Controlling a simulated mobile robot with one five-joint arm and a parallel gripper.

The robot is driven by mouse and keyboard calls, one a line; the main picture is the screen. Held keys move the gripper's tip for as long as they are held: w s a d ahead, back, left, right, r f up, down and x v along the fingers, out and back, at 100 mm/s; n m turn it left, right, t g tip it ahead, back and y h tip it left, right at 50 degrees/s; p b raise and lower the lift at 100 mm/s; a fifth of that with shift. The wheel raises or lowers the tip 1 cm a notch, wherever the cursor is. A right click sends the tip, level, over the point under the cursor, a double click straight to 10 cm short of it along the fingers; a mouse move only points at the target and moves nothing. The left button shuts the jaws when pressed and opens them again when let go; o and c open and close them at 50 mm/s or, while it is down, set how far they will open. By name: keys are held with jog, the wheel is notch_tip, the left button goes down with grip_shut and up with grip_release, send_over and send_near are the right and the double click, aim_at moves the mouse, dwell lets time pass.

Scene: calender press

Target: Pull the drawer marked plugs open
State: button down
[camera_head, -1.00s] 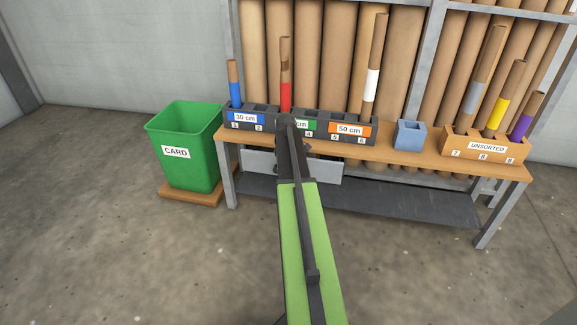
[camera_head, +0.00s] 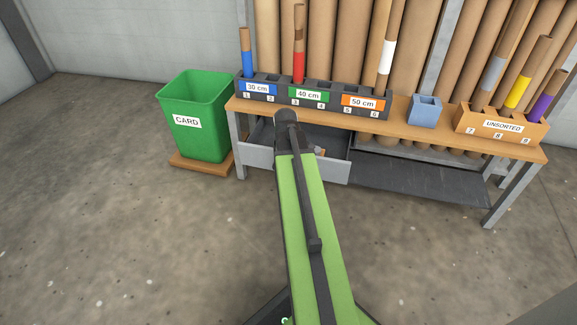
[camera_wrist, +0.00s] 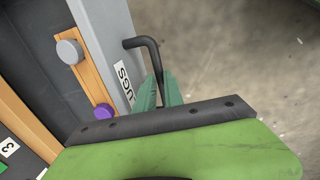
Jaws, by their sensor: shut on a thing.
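The plugs drawer (camera_head: 333,170) is a grey drawer under the left part of the bench. It stands pulled out, with its dark inside showing in the head view. In the wrist view the drawer front (camera_wrist: 103,31) carries a white label, partly hidden, and a bent black handle (camera_wrist: 148,45). My gripper (camera_wrist: 167,95) is shut on this handle, its green fingers around the handle's bar. In the head view my arm hides the handle and the middle of the drawer front. Inside the drawer are a grey plug (camera_wrist: 69,52) and a purple plug (camera_wrist: 104,111) on a wooden strip.
The bench (camera_head: 405,138) carries a dark rack (camera_head: 325,83) with tubes, a blue box (camera_head: 424,112) and an orange unsorted rack (camera_head: 500,127). A green card bin (camera_head: 188,135) stands left of the bench. The floor in front is clear.

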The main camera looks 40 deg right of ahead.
jog(key=shift+s+d, duration=0.15)
jog(key=shift+s, duration=0.1)
jog(key=c, duration=1.5)
grip_release()
jog(key=shift+w, duration=0.1)
jog(key=shift+o, duration=0.2)
notch_tip(320, 180, up, 17)
jog(key=s+a+p, duration=0.1)
jog(key=a+p, duration=0.2)
jog(key=p, duration=1.4)
jog(key=shift+s, duration=0.35)
